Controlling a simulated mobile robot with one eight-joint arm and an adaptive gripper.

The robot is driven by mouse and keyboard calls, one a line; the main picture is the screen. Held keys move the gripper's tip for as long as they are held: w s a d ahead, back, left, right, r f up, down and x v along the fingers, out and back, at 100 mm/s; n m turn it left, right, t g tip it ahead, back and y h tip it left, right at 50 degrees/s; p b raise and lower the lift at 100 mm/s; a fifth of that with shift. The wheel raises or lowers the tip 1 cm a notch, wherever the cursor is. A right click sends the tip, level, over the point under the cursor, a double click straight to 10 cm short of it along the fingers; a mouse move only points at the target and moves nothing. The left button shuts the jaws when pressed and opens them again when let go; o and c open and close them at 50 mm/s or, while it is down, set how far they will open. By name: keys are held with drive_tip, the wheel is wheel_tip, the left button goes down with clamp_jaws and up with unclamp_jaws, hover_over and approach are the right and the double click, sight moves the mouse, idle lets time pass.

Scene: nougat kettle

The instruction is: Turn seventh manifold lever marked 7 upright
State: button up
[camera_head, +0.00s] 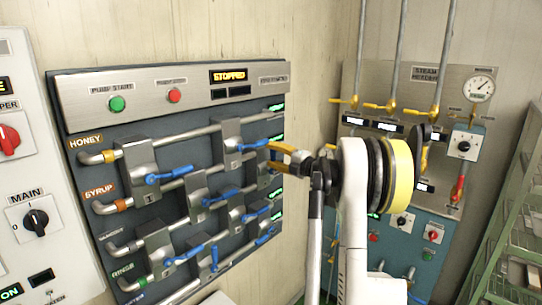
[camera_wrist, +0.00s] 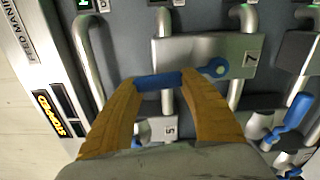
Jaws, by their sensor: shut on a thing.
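The valve block marked 7 (camera_wrist: 200,52) is a grey metal box on the manifold panel. Its blue lever (camera_wrist: 160,81) runs from a pivot near the 7 toward the panel's display side, roughly along the block. My gripper (camera_wrist: 160,82) has its two orange-brown fingers shut on this blue handle, which shows between the fingertips. In the head view, my gripper (camera_head: 272,155) is at the panel's upper right, and the fingers and wrist hide most of lever 7.
Other blue levers stick out nearby, such as one just left of my gripper (camera_head: 253,144) and one to the right in the wrist view (camera_wrist: 292,115). Pipes cross the manifold panel (camera_head: 120,230). A steam header panel (camera_head: 455,85) stands at right, and a green rack (camera_head: 515,215) beyond it.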

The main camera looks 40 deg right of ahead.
drive_tip(key=o, duration=1.4)
drive_tip(key=s, duration=0.8)
drive_tip(key=s+d, duration=0.1)
drive_tip(key=s, duration=0.3)
